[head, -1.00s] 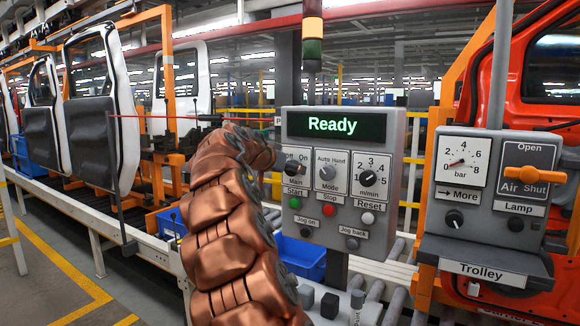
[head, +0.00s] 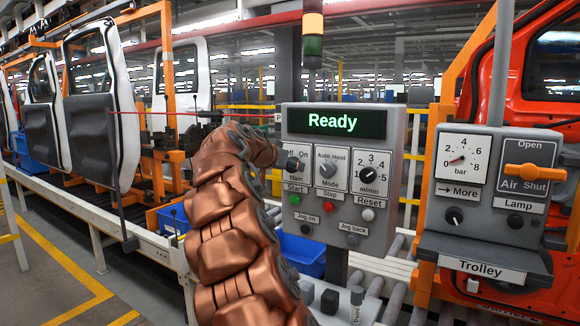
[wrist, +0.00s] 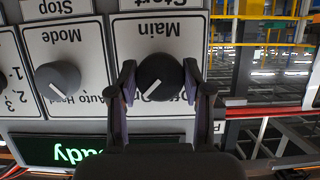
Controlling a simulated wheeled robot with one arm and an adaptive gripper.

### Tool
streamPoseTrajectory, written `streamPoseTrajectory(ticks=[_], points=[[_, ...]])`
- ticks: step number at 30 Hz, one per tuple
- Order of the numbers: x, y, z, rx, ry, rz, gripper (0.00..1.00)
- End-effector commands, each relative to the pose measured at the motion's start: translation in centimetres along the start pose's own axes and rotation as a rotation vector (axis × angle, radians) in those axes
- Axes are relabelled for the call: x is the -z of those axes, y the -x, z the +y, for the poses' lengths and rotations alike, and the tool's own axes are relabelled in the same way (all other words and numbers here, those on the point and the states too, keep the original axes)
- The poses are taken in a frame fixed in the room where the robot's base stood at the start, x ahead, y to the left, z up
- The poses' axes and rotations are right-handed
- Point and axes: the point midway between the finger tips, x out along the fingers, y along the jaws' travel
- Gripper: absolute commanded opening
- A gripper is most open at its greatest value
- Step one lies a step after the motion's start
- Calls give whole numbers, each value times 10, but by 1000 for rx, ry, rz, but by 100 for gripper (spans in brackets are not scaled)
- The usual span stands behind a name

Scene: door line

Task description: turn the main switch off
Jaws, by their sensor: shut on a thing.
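The main switch is a round black knob (wrist: 160,76) with a white mark, on a plate labelled Main. In the upside-down wrist view its mark slants to the lower left, toward the On side; the Off and On words are partly covered. My gripper (wrist: 162,84) is shut on this knob, one finger on each side. In the head view the knob (head: 293,164) shows at the panel's left edge, with my copper-coloured arm reaching it from the left. The fingers are hard to make out there.
The grey control panel (head: 370,218) has a Ready display (head: 336,123), a Mode knob (head: 327,169), a speed knob (head: 368,174) and several push buttons below. A trolley panel (head: 490,190) with an orange air valve (head: 535,172) stands at right. Car doors (head: 98,115) hang at left.

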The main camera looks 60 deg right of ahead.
Motion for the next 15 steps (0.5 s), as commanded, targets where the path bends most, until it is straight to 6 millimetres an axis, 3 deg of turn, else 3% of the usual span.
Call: streamPoseTrajectory(ticks=[8,15], points=[[0,0,-1,-21,54,-1,14],[0,0,-2,-82,200,-1,14]])
